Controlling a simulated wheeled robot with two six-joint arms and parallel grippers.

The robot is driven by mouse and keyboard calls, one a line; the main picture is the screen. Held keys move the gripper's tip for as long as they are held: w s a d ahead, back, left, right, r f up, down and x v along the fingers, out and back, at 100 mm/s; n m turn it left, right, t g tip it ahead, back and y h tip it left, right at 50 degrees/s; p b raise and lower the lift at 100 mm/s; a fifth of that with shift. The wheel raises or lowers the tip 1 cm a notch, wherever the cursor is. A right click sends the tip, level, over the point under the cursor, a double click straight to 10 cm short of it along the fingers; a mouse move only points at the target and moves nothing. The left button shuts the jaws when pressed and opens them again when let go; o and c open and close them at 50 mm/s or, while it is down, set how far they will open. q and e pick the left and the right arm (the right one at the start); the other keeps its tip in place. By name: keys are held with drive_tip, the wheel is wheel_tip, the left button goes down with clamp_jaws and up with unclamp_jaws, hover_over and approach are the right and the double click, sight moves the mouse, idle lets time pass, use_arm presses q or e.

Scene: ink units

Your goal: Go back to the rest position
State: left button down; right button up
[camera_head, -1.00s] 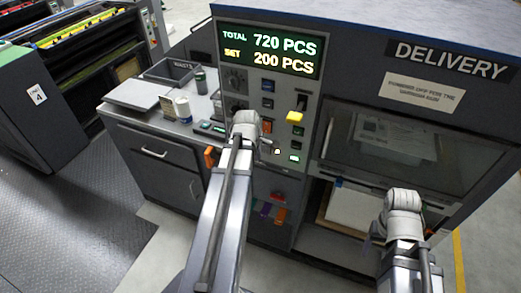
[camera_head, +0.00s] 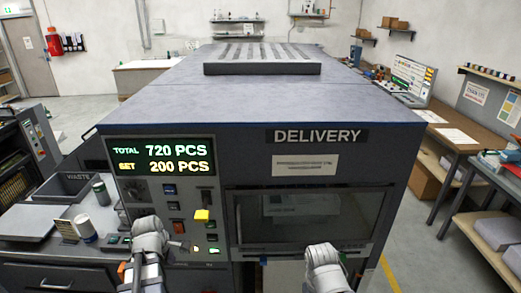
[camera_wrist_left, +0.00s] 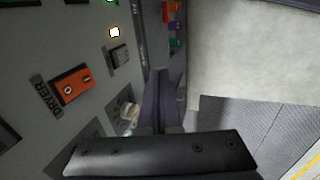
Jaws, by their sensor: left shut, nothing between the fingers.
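In the head view my left arm (camera_head: 150,243) comes up at the lower left, in front of the press's control panel (camera_head: 140,192). Its fingers are hidden there behind the grey wrist. In the left wrist view the dark fingers of my left gripper (camera_wrist_left: 160,103) lie together, shut and empty, beside a panel with an orange switch (camera_wrist_left: 74,84) marked DRYER. My right arm (camera_head: 325,270) shows at the bottom, in front of the delivery window (camera_head: 300,218). Its fingers are hidden, so I cannot tell their state.
The delivery unit (camera_head: 260,100) fills the middle, its display reading TOTAL 720 and SET 200. A side counter (camera_head: 45,250) at left bears a waste bin (camera_head: 72,187), a can (camera_head: 101,193) and a white cup (camera_head: 85,228). Open floor (camera_head: 425,245) lies at right.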

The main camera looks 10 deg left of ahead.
use_arm(q)
drive_tip(key=d+f+m+g+b, duration=0.1)
drive_tip(key=d+f+m+b, duration=0.1)
drive_tip(key=d+m, duration=0.5)
drive_tip(key=d+f+m+g+b, duration=0.1)
drive_tip(key=d+f+m+b, duration=0.2)
drive_tip(key=d, duration=0.8)
drive_tip(key=s+d+f+m+g+b, duration=0.1)
drive_tip(key=s+d+m, duration=0.2)
drive_tip(key=d+m, duration=0.4)
drive_tip(key=s+d+f+m+g+b, duration=0.1)
drive_tip(key=s+d+f+m, duration=0.1)
drive_tip(key=d+m, duration=0.5)
drive_tip(key=s+d, duration=0.1)
drive_tip(key=d, duration=0.2)
drive_tip(key=shift+s+f, duration=0.25)
drive_tip(key=shift+s, duration=0.1)
